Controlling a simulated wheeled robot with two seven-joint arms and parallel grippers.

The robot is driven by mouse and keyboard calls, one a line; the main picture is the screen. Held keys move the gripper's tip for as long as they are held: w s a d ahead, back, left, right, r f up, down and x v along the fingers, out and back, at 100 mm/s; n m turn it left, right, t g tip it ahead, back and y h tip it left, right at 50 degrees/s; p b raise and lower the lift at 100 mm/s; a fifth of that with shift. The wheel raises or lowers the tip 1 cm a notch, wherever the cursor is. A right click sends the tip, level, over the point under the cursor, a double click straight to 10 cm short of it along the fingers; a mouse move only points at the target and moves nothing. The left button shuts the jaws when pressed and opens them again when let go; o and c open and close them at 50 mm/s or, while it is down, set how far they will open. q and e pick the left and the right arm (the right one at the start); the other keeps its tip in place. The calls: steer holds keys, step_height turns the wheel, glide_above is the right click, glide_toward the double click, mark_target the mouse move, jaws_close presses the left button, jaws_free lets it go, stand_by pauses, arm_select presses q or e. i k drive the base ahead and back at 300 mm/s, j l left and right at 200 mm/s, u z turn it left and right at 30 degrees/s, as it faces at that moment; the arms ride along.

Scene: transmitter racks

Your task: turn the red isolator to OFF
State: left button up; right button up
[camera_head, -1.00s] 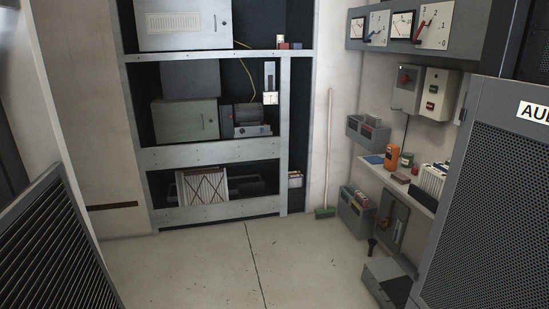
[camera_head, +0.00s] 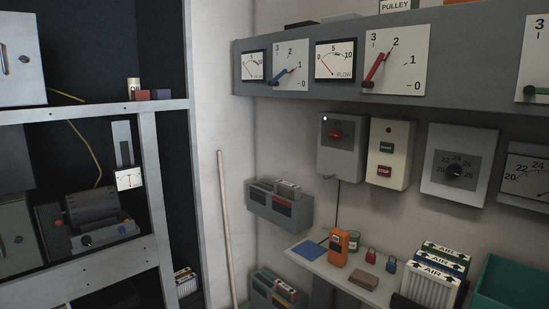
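The red isolator (camera_head: 336,134) is a red rotary handle on the front of a grey wall box (camera_head: 342,165), right of the middle of the head view. Its handle looks roughly level, but its OFF and ON marks are too small to read. A small white dot shows at the box's upper left corner. Neither of my grippers shows in the view.
A start/stop box (camera_head: 390,153) hangs just right of the isolator, then a dial box (camera_head: 459,167). A gauge panel (camera_head: 330,85) runs above. Below, a shelf (camera_head: 322,268) carries an orange meter (camera_head: 344,247), padlocks and air filters (camera_head: 437,275). A broom handle (camera_head: 229,225) leans left.

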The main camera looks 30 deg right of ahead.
mark_target(335, 134)
steer(key=i+z, duration=0.3)
steer(key=i, duration=0.15)
steer(key=i+z, duration=0.35)
steer(key=i+j+z, duration=0.3)
steer(key=i, duration=0.25)
steer(key=i+j+z, duration=0.3)
steer(key=i+l, duration=0.05)
steer(key=i, duration=0.1)
